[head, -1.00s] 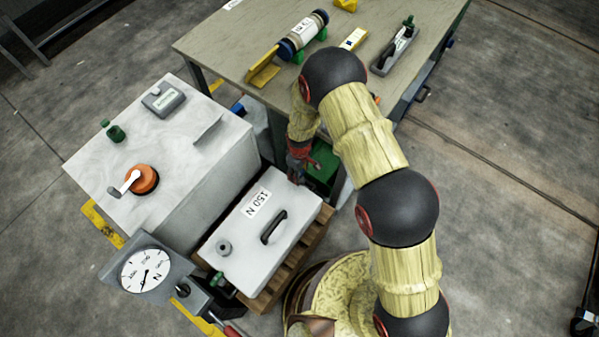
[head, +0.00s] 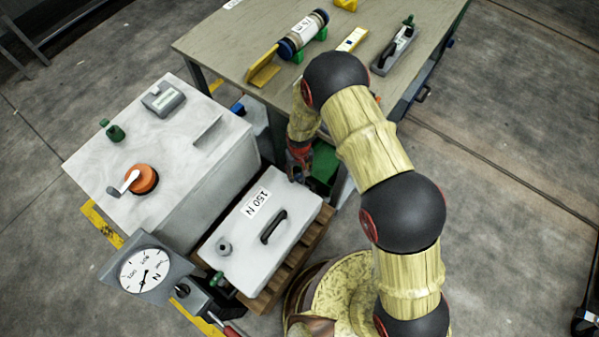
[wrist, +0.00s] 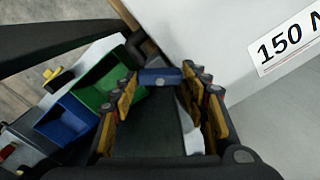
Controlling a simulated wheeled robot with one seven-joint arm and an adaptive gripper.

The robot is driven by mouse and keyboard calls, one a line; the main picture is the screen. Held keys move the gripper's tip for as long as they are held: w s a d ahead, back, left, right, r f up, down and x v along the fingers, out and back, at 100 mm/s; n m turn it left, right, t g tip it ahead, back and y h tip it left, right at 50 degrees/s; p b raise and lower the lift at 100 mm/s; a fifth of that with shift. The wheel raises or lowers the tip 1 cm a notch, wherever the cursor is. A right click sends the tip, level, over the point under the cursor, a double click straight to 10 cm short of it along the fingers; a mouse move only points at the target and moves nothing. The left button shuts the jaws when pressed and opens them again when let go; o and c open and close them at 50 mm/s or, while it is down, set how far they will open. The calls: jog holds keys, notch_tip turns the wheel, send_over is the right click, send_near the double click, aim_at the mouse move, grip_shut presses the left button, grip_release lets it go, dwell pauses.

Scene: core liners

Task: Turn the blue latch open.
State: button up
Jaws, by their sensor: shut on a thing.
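The blue latch (wrist: 160,76) shows in the wrist view as a short blue bar beside the white box marked 150 N (wrist: 270,95). My gripper (wrist: 166,88) has its yellow-padded fingers on either side of the bar and is shut on it. In the head view my gripper (head: 299,168) is low, between the workbench and the far end of the 150 N box (head: 235,262). The latch is hidden there by the arm and gripper.
A green bin (wrist: 98,78) and a blue bin (wrist: 66,122) are left of the gripper in the wrist view. The large white cabinet (head: 190,135) with an orange knob (head: 146,181) stands left. The workbench (head: 235,45) is behind. A dial gauge (head: 145,270) is at the front.

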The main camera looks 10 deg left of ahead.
aim_at(299, 174)
jog(key=m, duration=0.5)
jog(key=shift+m, duration=0.3)
jog(key=m, duration=0.5)
dwell(0.4)
jog(key=o, duration=1.2)
jog(key=shift+c, duration=0.2)
notch_tip(299, 174, up, 12)
